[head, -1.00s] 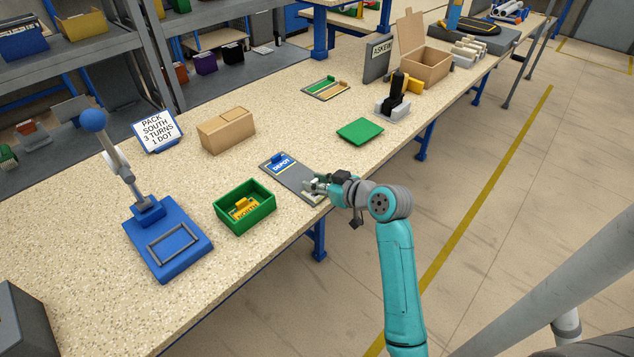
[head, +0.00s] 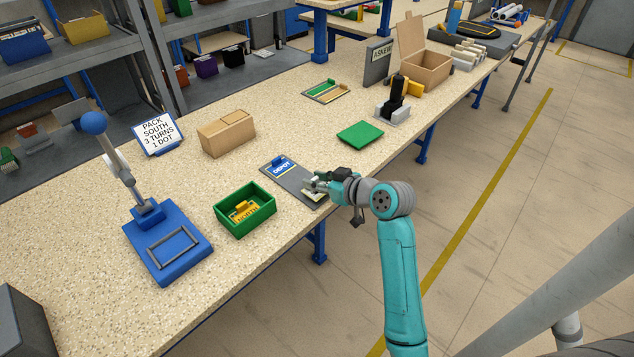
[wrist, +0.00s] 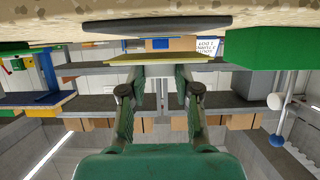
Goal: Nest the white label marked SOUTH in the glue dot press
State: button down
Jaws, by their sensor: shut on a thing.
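My gripper (head: 314,186) is at the near end of the grey DEPOT board (head: 282,177), close above it. It is shut on a thin flat piece, which shows as a pale yellowish strip (wrist: 150,58) between the fingers in the wrist view. No marking on it can be read, so I cannot confirm SOUTH. The glue dot press (head: 148,232) is the blue base at the left of the bench, with a raised lever and blue ball knob. Its rectangular grey frame (head: 173,250) is empty.
A green bin (head: 246,224) with a yellow NORTH label (head: 243,211) stands between the DEPOT board and the press. A cardboard box (head: 226,134), instruction sign (head: 157,134) and green plate (head: 360,135) are nearby. Bare bench lies behind the bin.

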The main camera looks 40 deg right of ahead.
jog(key=shift+r, duration=0.15)
jog(key=shift+r, duration=1.9)
jog(key=shift+s, duration=0.1)
